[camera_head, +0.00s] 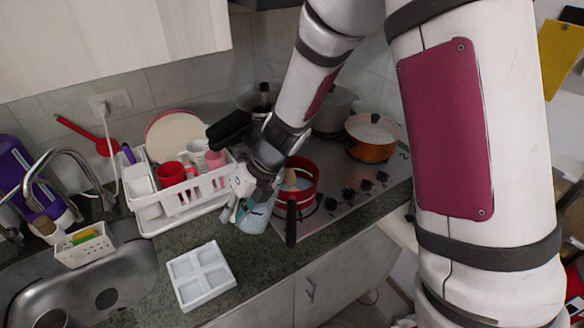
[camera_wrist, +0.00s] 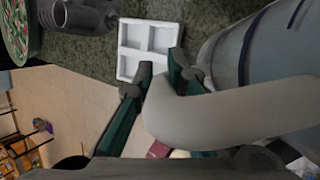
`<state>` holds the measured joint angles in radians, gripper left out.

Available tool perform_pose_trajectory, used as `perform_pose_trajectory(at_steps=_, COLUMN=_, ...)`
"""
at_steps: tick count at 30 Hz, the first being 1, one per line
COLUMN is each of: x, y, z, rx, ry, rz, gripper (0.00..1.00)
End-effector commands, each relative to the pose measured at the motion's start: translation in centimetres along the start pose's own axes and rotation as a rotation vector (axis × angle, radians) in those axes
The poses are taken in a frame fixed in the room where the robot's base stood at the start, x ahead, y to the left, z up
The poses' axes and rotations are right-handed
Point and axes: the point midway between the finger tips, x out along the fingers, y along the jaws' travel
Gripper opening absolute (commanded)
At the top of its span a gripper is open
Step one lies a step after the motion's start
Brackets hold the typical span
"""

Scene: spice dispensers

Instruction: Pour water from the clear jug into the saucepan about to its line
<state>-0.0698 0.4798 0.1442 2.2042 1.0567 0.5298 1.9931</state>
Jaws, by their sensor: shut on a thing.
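The jug's body (camera_wrist: 245,50) fills the upper right of the wrist view. The jug's tilt and water level are unclear. The saucepan is on the near left of the hob, its dark handle pointing towards the counter's front edge.
An orange pot (camera_head: 372,140) stands at the back of the hob (camera_head: 345,190). A white dish rack (camera_head: 178,205) with red cups is left of my gripper. A white divided tray (camera_head: 202,276) lies on the counter near the sink (camera_head: 85,280).

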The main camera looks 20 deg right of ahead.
Motion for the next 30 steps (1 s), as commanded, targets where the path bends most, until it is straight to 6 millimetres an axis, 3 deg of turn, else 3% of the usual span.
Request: perform_pose_trajectory(at_steps=30, x=-1.09, y=-0.51, z=0.63, rx=0.040, ry=0.019, rz=0.102, gripper=0.00)
